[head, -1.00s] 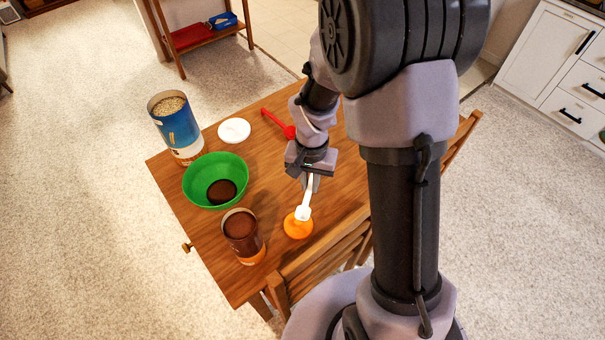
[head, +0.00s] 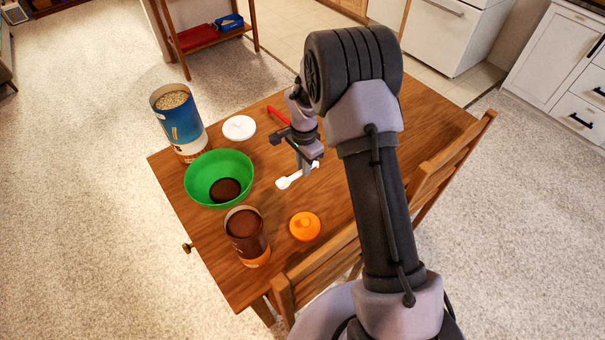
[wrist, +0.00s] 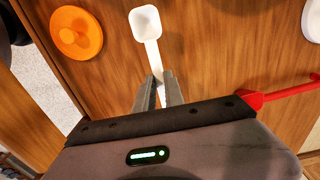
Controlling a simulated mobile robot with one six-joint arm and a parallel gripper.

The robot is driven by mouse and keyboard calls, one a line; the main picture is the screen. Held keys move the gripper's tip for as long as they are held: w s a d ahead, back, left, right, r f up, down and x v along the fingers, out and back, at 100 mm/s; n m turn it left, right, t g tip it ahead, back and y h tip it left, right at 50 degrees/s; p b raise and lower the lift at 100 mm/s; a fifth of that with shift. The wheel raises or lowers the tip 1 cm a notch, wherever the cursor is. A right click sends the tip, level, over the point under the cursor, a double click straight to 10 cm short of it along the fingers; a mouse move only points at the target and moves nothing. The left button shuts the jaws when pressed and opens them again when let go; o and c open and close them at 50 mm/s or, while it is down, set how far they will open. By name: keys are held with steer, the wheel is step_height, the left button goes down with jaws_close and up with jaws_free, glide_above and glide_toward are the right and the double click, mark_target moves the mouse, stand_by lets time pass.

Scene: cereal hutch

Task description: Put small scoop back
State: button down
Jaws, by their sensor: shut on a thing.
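A small white scoop (head: 290,180) is in my gripper (head: 305,171), above the wooden table and to the right of the green bowl. In the wrist view the gripper (wrist: 159,88) is shut on the scoop's handle, and the scoop's square cup (wrist: 146,22) points away from it. A red scoop (head: 278,115) lies on the table behind the gripper in the head view. Its red cup and handle (wrist: 285,93) show at the right in the wrist view. My arm hides part of the table.
A blue canister of oats (head: 181,125), a white lid (head: 239,128), a green bowl (head: 218,165) with brown contents and a brown canister (head: 248,245) stand on the left of the table (head: 225,270). An orange lid (head: 305,226) lies at the front. A chair (head: 325,265) stands at the near edge.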

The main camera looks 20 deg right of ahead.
steer(key=shift+w+a+f, duration=0.1)
steer(key=shift+w+f, duration=0.1)
steer(key=shift+w, duration=0.15)
steer(key=shift+f+b, duration=1)
steer(key=shift+f, duration=0.7)
steer(key=c, duration=1.4)
jaws_free()
steer(key=shift+c, duration=0.2)
